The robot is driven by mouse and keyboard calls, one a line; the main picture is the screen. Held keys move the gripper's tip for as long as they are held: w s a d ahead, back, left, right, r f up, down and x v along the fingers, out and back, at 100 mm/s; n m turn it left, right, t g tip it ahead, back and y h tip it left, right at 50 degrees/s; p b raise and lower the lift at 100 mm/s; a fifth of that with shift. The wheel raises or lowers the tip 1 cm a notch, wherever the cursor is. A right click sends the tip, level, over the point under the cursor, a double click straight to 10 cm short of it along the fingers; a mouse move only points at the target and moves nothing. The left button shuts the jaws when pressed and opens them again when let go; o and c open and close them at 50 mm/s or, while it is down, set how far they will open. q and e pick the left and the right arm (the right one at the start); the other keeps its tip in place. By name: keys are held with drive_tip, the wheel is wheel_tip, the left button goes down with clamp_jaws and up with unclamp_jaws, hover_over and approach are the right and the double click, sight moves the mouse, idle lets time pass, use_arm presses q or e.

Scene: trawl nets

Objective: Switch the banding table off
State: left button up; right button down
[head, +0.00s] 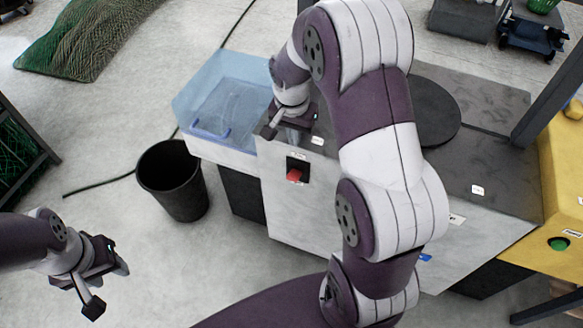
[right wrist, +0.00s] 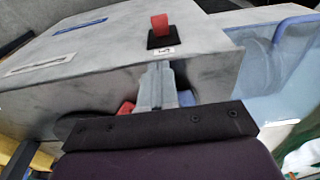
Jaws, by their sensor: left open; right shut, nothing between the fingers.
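The banding table (head: 300,215) is a grey cabinet with a dark top and a round turntable (head: 430,112). A red switch (head: 294,175) on a black plate sits on its front face near the left corner. The red switch also shows in the right wrist view (right wrist: 160,24), sticking out of its plate above a small white label. My right gripper (head: 285,125) is over the top's front-left edge, shut and empty. In the right wrist view its fingertips (right wrist: 157,70) point towards the switch, apparently apart from it. My left gripper (head: 108,284) is open and empty over the floor at lower left.
A clear blue bin (head: 215,95) adjoins the table's left end. A black bucket (head: 172,180) stands on the floor beside it. A yellow unit with a green button (head: 558,244) is at the right. My right arm hides the middle of the table.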

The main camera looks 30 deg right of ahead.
drive_tip(key=b, duration=0.1)
hover_over(294, 177)
drive_tip(key=d, duration=0.1)
drive_tip(key=f, duration=1)
drive_tip(key=shift+w, duration=0.4)
drive_tip(key=shift+s+a+f, duration=0.15)
drive_tip(key=shift+a+f, duration=0.05)
drive_tip(key=shift+f, duration=0.4)
drive_tip(key=shift+s+a+f, duration=0.15)
drive_tip(key=shift+f, duration=0.45)
use_arm(q)
drive_tip(key=shift+f, duration=0.6)
use_arm(e)
drive_tip(key=shift+s+a+f, duration=0.2)
drive_tip(key=shift+a+f, duration=0.05)
drive_tip(key=shift+f, duration=0.35)
use_arm(q)
drive_tip(key=shift+f, duration=0.1)
